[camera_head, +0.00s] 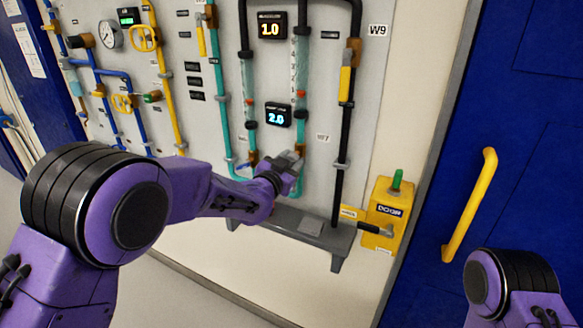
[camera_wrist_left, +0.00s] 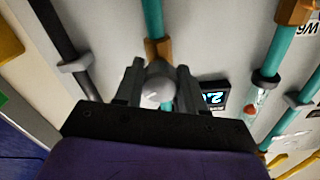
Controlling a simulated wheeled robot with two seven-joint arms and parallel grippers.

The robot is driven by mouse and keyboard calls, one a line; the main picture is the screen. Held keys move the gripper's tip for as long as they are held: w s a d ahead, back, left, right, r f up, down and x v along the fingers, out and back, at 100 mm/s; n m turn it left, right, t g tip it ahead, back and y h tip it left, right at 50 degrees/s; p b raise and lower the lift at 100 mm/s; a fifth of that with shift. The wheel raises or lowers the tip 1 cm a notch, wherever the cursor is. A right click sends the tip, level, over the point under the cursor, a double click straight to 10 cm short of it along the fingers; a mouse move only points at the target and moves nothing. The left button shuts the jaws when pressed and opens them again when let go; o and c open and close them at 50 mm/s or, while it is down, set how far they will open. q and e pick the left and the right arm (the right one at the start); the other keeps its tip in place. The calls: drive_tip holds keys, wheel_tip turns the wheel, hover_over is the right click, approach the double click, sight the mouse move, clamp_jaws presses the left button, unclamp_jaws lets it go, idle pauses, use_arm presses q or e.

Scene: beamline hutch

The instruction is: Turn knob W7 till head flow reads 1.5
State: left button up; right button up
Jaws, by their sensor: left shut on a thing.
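My left gripper (camera_head: 288,172) reaches to the teal pipe below the W7 label (camera_head: 322,137). In the left wrist view its two fingers (camera_wrist_left: 156,88) are closed around a round, pale grey knob (camera_wrist_left: 157,92), in front of a brass valve body (camera_wrist_left: 158,50) on the teal pipe. In the head view my gripper mostly hides this knob. A lower display (camera_head: 278,115) reads 2.0 and also shows upside down in the left wrist view (camera_wrist_left: 213,98). An upper display (camera_head: 271,28) reads 1.0. Which one is head flow I cannot read. My right gripper is out of view.
A grey bench-like ledge (camera_head: 290,222) runs under the pipes. A black pipe with a yellow handle (camera_head: 345,84) stands to the right. A yellow DOOR box (camera_head: 388,213) and a blue door with a yellow handle (camera_head: 471,205) are further right.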

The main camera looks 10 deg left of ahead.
use_arm(q)
drive_tip(key=shift+f, duration=0.15)
drive_tip(key=o, duration=1)
drive_tip(key=shift+o, duration=0.2)
drive_tip(key=b+v, duration=0.3)
drive_tip(key=v, duration=0.7)
drive_tip(key=shift+s+b, duration=0.3)
drive_tip(key=shift+b, duration=0.05)
drive_tip(key=shift+a, duration=0.15)
